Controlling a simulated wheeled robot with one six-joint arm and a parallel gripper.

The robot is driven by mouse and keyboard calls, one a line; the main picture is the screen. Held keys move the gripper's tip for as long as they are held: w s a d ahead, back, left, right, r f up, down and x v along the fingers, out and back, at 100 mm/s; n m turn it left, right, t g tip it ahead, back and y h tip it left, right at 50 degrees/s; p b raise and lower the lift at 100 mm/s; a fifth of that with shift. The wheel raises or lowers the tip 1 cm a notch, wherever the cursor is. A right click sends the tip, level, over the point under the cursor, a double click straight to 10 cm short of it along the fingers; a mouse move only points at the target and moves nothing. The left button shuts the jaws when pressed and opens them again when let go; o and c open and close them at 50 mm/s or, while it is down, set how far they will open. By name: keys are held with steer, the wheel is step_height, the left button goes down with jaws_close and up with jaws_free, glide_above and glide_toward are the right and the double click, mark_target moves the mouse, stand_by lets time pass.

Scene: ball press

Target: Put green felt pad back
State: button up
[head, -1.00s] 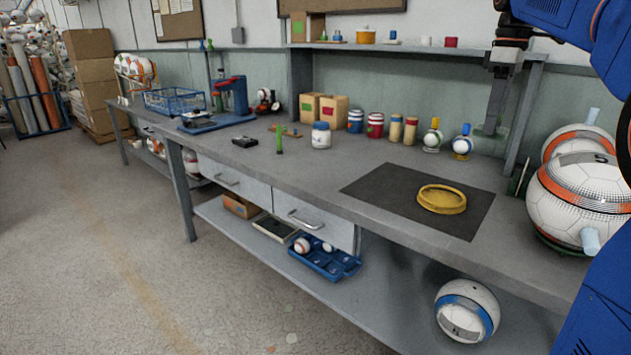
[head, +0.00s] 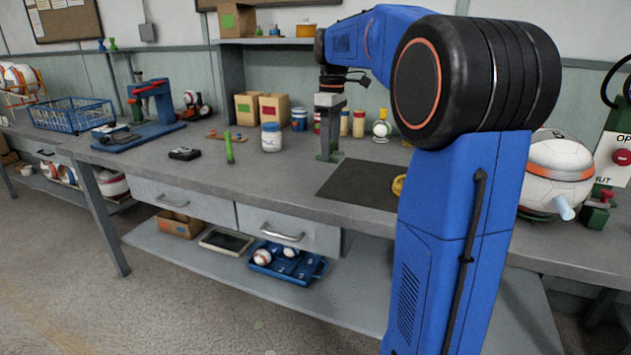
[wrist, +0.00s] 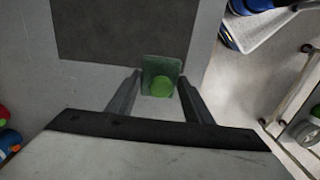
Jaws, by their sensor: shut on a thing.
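My gripper (head: 329,157) hangs over the bench, left of the dark mat, in the head view. In the wrist view, my gripper (wrist: 161,92) has its two fingers on either side of the green felt pad (wrist: 150,68), a dark green rectangular piece with a bright green round knob. It is shut on this piece. The pad cannot be made out clearly in the head view. A cardboard box with a green label (head: 246,107) stands at the back of the bench, left of my gripper, beside a box with a red label (head: 272,109).
The dark mat (head: 352,183) lies on the bench, with a yellow ring (head: 398,185) partly hidden by my arm. Lidded jars (head: 299,118) line the back.

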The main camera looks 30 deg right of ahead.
steer(key=shift+f, duration=4.3)
steer(key=shift+f, duration=0.1)
steer(key=o, duration=1)
steer(key=r, duration=1.2)
steer(key=shift+w+d+r, duration=0.1)
steer(key=shift+d+r, duration=0.05)
steer(key=shift+d, duration=0.05)
steer(key=s+a+f+m+t, duration=0.1)
steer(key=s+a+f, duration=0.4)
steer(key=s, duration=0.5)
steer(key=s+a+f+m+t, duration=0.2)
steer(key=s+a+f+m, duration=0.2)
steer(key=s+a+f, duration=0.2)
steer(key=s+a+f+m+t, duration=0.2)
steer(key=s+a+f, duration=0.3)
steer(key=s+f, duration=0.4)
steer(key=shift+s+a+f+m, duration=0.1)
steer(key=shift+s+f+m, duration=0.1)
steer(key=shift+s, duration=1.2)
steer(key=shift+s+a+f+m, duration=0.1)
steer(key=shift+s+f, duration=0.05)
steer(key=shift+s, duration=1.25)
